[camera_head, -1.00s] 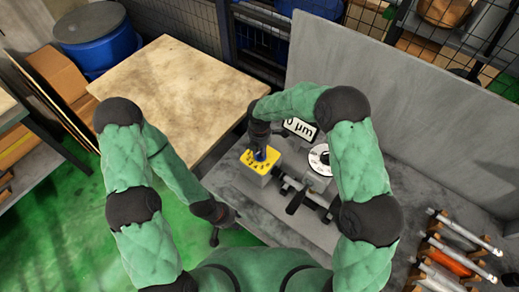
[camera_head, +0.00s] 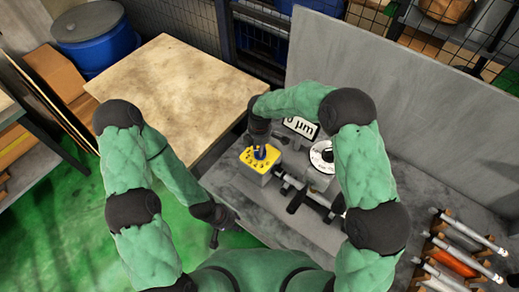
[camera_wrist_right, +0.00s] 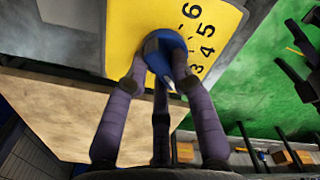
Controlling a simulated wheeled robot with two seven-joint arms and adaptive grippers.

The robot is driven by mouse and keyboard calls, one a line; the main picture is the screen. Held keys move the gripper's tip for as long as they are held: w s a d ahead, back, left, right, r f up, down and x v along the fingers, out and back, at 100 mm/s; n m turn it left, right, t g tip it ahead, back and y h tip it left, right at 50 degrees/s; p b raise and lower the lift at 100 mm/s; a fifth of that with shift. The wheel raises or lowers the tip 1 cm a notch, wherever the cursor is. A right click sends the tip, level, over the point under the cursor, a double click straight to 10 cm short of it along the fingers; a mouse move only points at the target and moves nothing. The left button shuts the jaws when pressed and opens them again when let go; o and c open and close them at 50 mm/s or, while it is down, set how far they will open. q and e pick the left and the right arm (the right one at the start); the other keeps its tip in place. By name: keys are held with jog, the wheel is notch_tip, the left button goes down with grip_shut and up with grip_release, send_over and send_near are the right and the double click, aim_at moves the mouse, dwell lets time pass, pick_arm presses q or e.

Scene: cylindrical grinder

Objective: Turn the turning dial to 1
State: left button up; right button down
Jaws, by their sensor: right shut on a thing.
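The turning dial is a blue knob (camera_wrist_right: 165,50) on a yellow numbered plate (camera_wrist_right: 215,30) in the right wrist view. The digits 3, 4, 5 and 6 show beside the knob; the other numbers are hidden or out of view. A white mark on the knob points toward the lower right of that view, near the 3. My right gripper (camera_wrist_right: 160,75) has its fingers closed around the knob. In the head view the yellow box (camera_head: 262,162) sits on the grey bench under my right gripper (camera_head: 260,148). My left gripper (camera_head: 215,238) hangs low, away from the dial; its fingers are too small to judge.
The grinder (camera_head: 322,157) with its black handles (camera_head: 296,202) and a sign reading µm (camera_head: 300,127) stands right of the box. A grey panel (camera_head: 390,90) rises behind. A wooden table (camera_head: 175,90) is at left. Racked cylinders (camera_head: 460,255) lie at lower right.

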jog(key=m+b, duration=0.1)
jog(key=m, duration=0.2)
jog(key=shift+d, duration=0.1)
jog(key=shift+m+b, duration=0.7)
jog(key=shift+m, duration=1)
jog(key=shift+r, duration=0.1)
jog(key=c, duration=1)
grip_release()
jog(key=shift+c, duration=0.2)
notch_tip(320, 180, up, 12)
